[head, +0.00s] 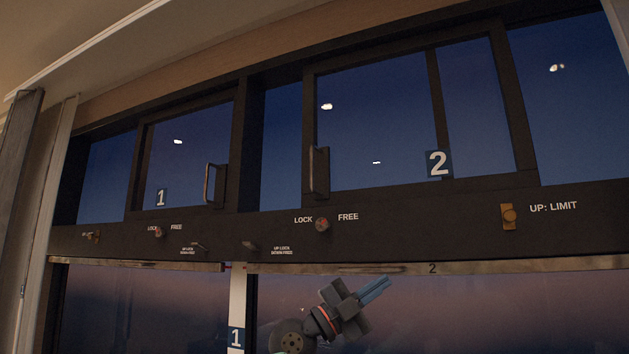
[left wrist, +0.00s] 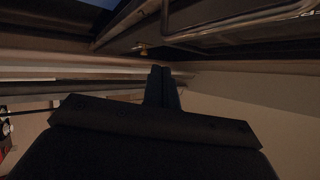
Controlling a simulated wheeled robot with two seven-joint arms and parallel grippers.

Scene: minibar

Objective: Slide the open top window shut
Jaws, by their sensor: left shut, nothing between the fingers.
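The top window sash marked 2 (head: 521,150) is a dark frame with a vertical handle (head: 319,172) on its left side. A gap (head: 281,145) shows between its left edge and the middle post, and a vertical bar shows through its glass. The top window sash marked 1 (head: 140,170) has its handle (head: 214,185) near its right edge, close to the post. My left gripper (head: 376,289) is below the dark rail, apart from the handles. Its fingers are together and empty, also in the left wrist view (left wrist: 161,88). My right gripper is out of view.
The dark rail (head: 400,222) under the top windows carries a red-marked knob (head: 322,224) between LOCK and FREE, another knob (head: 160,232), small levers (head: 250,246) and a brass UP: LIMIT fitting (head: 509,216). A metal strip (head: 480,267) runs below it.

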